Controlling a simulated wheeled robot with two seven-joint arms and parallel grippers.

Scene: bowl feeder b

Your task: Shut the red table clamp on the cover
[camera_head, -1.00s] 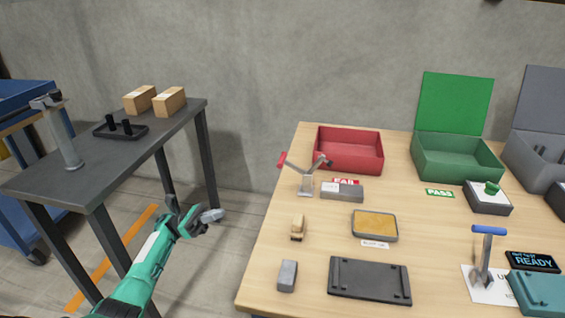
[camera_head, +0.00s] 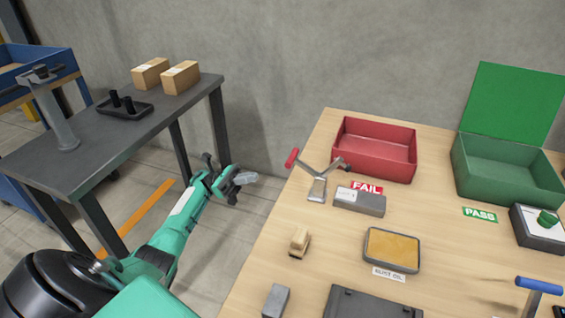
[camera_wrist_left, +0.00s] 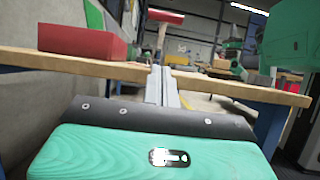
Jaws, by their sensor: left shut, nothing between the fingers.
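The red table clamp (camera_head: 317,186) stands near the left edge of the wooden table, its arms spread in a V. Its red handle (camera_head: 291,157) is raised to the left; the other arm tilts right over a grey block (camera_head: 360,201). I cannot tell whether that block is the cover. The red handle also shows in the left wrist view (camera_wrist_left: 165,17), beyond the fingers. My left gripper (camera_head: 246,179) is shut and empty, left of the table edge, apart from the clamp. Its fingers (camera_wrist_left: 163,84) show together in the left wrist view. My right gripper is out of view.
A red box (camera_head: 375,149) stands behind the clamp, with a green box (camera_head: 510,172) to its right. A dark side table (camera_head: 95,165) is at left; open floor lies between.

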